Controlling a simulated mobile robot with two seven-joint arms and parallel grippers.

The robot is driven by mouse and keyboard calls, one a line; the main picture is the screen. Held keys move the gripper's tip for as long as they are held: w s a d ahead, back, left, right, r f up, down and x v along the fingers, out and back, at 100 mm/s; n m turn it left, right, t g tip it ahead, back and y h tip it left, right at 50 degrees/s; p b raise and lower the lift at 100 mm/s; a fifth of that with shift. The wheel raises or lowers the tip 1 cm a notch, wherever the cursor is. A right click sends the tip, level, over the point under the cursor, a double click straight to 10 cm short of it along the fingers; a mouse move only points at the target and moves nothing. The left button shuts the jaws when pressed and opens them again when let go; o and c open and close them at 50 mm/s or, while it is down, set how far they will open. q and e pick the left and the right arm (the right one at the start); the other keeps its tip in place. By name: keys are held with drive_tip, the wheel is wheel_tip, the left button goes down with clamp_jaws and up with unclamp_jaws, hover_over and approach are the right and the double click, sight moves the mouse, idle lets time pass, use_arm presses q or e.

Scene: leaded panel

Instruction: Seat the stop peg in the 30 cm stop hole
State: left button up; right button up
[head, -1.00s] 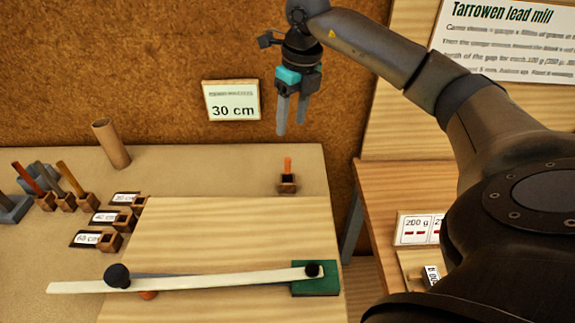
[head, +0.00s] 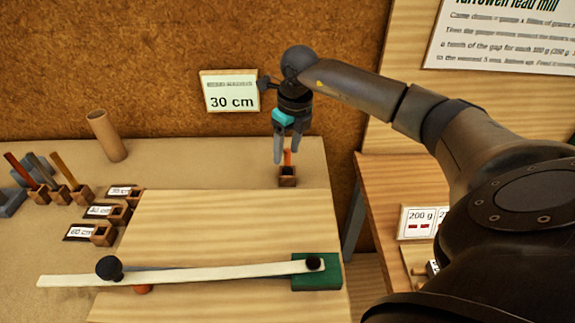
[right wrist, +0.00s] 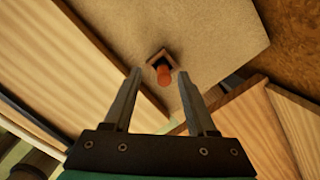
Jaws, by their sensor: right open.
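The orange stop peg (head: 288,157) stands upright in a small brown wooden holder (head: 288,178) at the back right of the table. My right gripper (head: 290,158) is open, pointing down at the peg's upper part. In the right wrist view the peg (right wrist: 164,75) lies ahead of the open fingers (right wrist: 160,100), near the middle of the gap, not gripped. Three small wooden blocks with holes stand at the left of the board beside labels; the front label reads 60 cm (head: 80,232), and the label behind it (head: 98,211) is hard to read. The rearmost label (head: 121,191) seems to read 30 cm. My left gripper is not in view.
A pale swing bar (head: 200,272) with a dark knob (head: 109,268) lies across the board (head: 230,225), pivoted on a green block (head: 318,282). Several peg holders (head: 62,194) and a cardboard tube (head: 107,136) stand at left. A 30 cm sign (head: 231,104) hangs behind.

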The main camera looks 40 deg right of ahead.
sight(285, 163)
drive_tip(key=f, duration=0.4)
drive_tip(key=shift+w+d+f, duration=0.2)
drive_tip(key=shift+w, duration=0.2)
drive_tip(key=shift+c, duration=0.3)
clamp_jaws()
drive_tip(key=shift+r, duration=0.1)
